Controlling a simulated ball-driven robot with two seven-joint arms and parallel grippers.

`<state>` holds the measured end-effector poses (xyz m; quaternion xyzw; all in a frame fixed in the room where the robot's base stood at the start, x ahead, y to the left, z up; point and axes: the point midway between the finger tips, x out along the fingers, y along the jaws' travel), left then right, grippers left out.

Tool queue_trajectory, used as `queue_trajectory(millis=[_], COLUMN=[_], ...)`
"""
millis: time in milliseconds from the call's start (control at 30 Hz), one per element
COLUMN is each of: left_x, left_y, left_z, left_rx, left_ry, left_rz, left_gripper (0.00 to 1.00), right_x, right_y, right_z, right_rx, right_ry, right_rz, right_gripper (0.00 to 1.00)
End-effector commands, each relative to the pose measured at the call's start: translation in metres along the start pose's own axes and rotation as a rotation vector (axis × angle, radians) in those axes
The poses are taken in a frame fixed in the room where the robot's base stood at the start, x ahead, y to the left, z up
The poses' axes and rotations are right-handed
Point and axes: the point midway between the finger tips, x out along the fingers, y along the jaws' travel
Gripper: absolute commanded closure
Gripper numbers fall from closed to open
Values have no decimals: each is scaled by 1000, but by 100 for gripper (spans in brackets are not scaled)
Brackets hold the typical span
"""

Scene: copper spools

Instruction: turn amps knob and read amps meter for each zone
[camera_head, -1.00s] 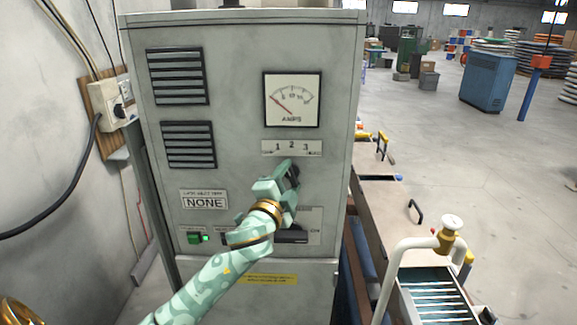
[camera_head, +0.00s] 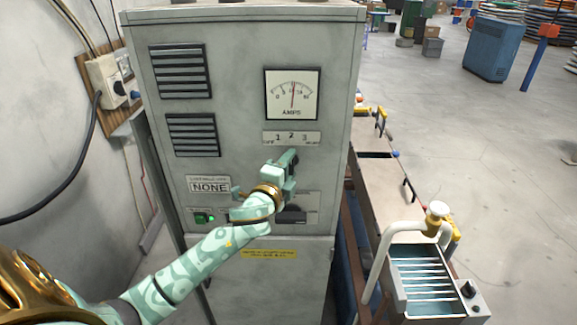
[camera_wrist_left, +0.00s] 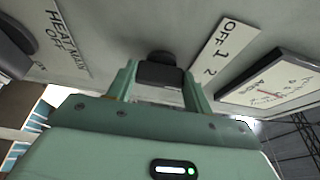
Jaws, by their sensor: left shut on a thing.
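The grey control cabinet (camera_head: 235,65) fills the middle of the head view. Its AMPS meter (camera_head: 291,105) has the needle pointing nearly straight up, around mid-scale. Below it is a zone label plate (camera_head: 307,137) marked 1, 2, 3; the wrist view also shows OFF on this plate (camera_wrist_left: 226,45). My left gripper (camera_head: 287,162) is just below the plate, shut on the dark amps knob (camera_wrist_left: 158,73). In the wrist view both fingers straddle the knob, and the meter (camera_wrist_left: 285,80) is at the right. My right gripper is not in view.
A NONE sign (camera_head: 209,187) and a lit green switch (camera_head: 201,217) are left of my wrist. Another dark knob (camera_head: 292,216) is below it. A bench with a white curved pipe (camera_head: 385,255) and a slatted tray (camera_head: 428,275) stands right.

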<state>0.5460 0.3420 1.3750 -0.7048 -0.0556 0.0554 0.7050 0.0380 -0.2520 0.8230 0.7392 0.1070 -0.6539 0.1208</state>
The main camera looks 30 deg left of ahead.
Motion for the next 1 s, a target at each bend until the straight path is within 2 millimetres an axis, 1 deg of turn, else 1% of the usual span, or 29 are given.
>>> queue_trajectory(millis=[100,133,167,200,500,567,633,667,767,1000], left_x=[0,0,0,0,-1,-5,-14,-19,-42,-108], left_y=[2,2,2,2,1,1,2,2,4,5], left_z=[-1,-1,-1,0,0,0,0,0,-1,-1], left_rx=[1,1,1,1,0,0,0,0,0,-1], left_ry=[1,1,1,1,0,1,1,1,2,2], left_rz=[4,4,4,4,1,1,2,2,3,4], left_gripper=[72,46,38,27,27,27,27,27,27,27], right_x=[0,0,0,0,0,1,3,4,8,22], right_y=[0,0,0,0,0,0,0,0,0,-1], right_z=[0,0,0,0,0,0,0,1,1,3], right_rx=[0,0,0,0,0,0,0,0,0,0], right_ry=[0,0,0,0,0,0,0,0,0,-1], right_rz=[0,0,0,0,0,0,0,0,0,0], right_gripper=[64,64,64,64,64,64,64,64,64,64])
